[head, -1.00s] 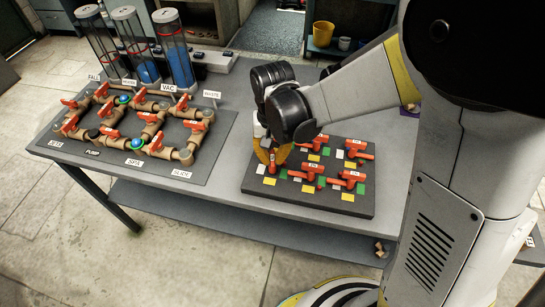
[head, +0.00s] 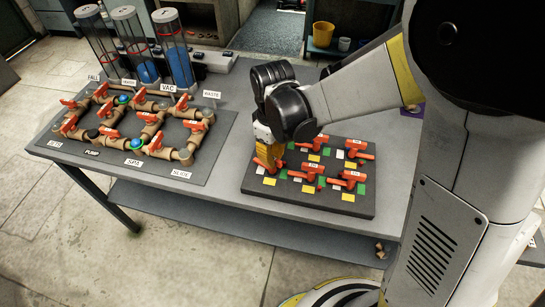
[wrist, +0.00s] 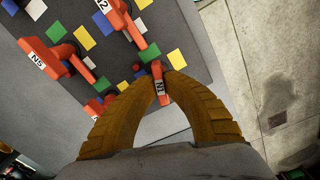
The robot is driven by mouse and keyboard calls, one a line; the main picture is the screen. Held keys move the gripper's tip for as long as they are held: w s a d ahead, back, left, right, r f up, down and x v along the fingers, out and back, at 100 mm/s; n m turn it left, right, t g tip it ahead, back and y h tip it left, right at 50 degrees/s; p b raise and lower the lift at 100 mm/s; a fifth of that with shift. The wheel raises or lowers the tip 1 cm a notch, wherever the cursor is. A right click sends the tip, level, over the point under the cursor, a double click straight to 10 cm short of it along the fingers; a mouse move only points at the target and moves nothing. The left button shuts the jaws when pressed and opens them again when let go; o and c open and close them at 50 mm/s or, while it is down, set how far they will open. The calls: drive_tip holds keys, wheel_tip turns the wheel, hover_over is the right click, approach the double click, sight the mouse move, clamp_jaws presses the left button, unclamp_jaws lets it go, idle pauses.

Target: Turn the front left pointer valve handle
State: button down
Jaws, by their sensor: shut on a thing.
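The front left pointer valve handle (head: 266,164) is red and sits at the near left of the grey valve board (head: 300,203). In the wrist view the handle (wrist: 159,82), labelled N1, stands between my fingertips. My gripper (head: 267,158), with yellow-orange fingers, reaches down over it; it also shows in the wrist view (wrist: 160,84). The fingertips are shut on the handle. My fingers hide part of the handle and the coloured squares around it in the head view.
Other red handles (head: 309,170) stand close by on the board, among green, white and yellow squares. A pipe panel (head: 130,125) with red valves and clear cylinders (head: 176,52) fills the table's left. Bare table (head: 225,165) lies between panel and board.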

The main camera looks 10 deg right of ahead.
sight(273, 157)
drive_tip(key=shift+n, duration=1.9)
drive_tip(key=c, duration=1.5)
unclamp_jaws()
wheel_tip(273, 157, up, 12)
